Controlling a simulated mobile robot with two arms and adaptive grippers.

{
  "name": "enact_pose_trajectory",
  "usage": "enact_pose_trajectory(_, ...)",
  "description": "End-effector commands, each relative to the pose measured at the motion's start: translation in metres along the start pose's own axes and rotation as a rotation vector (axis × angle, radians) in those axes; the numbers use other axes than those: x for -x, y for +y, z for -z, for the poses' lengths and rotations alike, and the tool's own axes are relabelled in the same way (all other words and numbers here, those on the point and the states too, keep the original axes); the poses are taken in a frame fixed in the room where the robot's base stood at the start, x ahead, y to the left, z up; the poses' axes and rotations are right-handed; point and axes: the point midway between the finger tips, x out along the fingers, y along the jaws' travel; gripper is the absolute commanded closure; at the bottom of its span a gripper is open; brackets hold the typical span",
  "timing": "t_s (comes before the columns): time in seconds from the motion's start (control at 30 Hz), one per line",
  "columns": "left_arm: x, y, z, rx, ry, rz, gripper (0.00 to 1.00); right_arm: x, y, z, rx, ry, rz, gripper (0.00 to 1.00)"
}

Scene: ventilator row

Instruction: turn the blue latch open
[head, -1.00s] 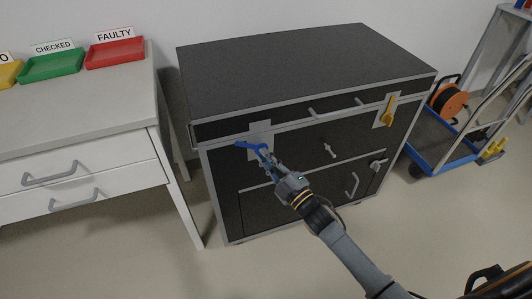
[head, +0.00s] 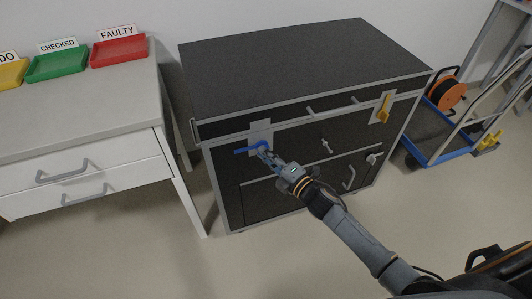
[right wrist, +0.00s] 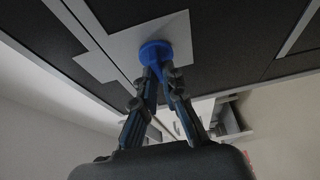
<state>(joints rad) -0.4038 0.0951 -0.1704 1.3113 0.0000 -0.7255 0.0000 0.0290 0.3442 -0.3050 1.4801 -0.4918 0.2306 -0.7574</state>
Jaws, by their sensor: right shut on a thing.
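The blue latch (head: 242,151) is on a pale plate (head: 261,128) at the upper left of the dark cabinet's front. Its arm points left and dips slightly at its tip in the head view. My right gripper (head: 264,152) comes from the lower right and is shut on the latch close to its round hub. In the right wrist view the blue hub (right wrist: 155,50) shows just beyond the fingertips (right wrist: 160,72); the fingers hide part of the latch. My left gripper is not in view.
The dark cabinet (head: 300,70) also carries a yellow latch (head: 384,108) and several grey handles. A white drawer table (head: 80,130) with coloured trays stands at the left. A blue cart (head: 440,150) with an orange reel (head: 452,96) stands at the right. The floor in front is clear.

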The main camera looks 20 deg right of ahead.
Motion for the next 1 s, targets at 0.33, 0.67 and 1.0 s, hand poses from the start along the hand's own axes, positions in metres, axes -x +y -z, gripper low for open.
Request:
enact_pose_trajectory(0.33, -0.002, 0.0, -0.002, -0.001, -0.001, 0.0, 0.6, 0.0, -0.002, 0.001, 0.011, 0.001, 0.006, 1.0)
enact_pose_trajectory(0.67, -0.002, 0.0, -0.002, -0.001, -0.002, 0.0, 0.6, 0.0, -0.001, 0.0, 0.01, 0.0, 0.005, 0.68)
enact_pose_trajectory(1.0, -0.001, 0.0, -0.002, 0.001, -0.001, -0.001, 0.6, 0.013, -0.001, 0.0, 0.008, 0.0, 0.005, 0.68)
